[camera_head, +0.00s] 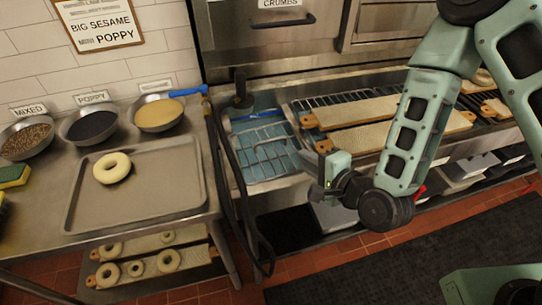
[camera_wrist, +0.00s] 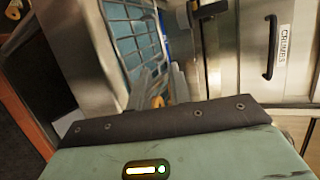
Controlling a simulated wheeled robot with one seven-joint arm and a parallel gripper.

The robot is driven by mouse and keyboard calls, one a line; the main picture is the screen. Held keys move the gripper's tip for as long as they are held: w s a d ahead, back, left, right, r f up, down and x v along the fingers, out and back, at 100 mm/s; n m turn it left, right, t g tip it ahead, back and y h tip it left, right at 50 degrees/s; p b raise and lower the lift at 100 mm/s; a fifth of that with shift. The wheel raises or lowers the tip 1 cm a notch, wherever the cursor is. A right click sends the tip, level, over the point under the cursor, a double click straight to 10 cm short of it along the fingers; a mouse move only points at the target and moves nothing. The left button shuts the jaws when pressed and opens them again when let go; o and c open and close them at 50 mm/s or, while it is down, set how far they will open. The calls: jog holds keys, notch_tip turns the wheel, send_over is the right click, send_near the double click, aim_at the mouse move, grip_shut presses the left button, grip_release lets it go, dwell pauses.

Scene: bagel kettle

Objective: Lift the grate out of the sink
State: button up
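The wire grate (camera_head: 268,158) lies in the sink (camera_head: 247,190), over blue-tinted water at the centre of the head view. Its bars also show in the wrist view (camera_wrist: 143,45), at upper middle. My gripper (camera_head: 306,163) is at the right side of the sink, close to the grate's right edge. In the wrist view, the grey fingers (camera_wrist: 160,84) show just beyond the dark edge of the hand, near the grate. I cannot tell whether they touch it or how far apart they are.
Wooden boards (camera_head: 352,108) lie on a rack right of the sink. A tray (camera_head: 190,181) with a bagel (camera_head: 112,168) stands on the left counter. A black hose (camera_head: 236,180) hangs down the sink's left side. The crumbs drawer (camera_head: 283,22) is behind.

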jog(key=shift+w+a+f+b, duration=0.3)
jog(key=shift+w+f+b, duration=0.1)
jog(key=shift+b, duration=0.1)
jog(key=p, duration=0.3)
send_near(271, 141)
jog(key=shift+w+a+f, duration=0.2)
jog(key=shift+w, duration=0.4)
jog(key=shift+w+a+f, duration=0.2)
jog(key=shift+w, duration=0.35)
jog(key=p+x, duration=0.3)
jog(key=x, duration=0.2)
jog(key=shift+s+a, duration=0.15)
jog(key=shift+a, duration=0.1)
jog(key=shift+w+a+f, duration=0.1)
jog(key=shift+w+f, duration=0.05)
jog(key=shift+w, duration=0.1)
jog(key=shift+c, duration=0.3)
grip_shut()
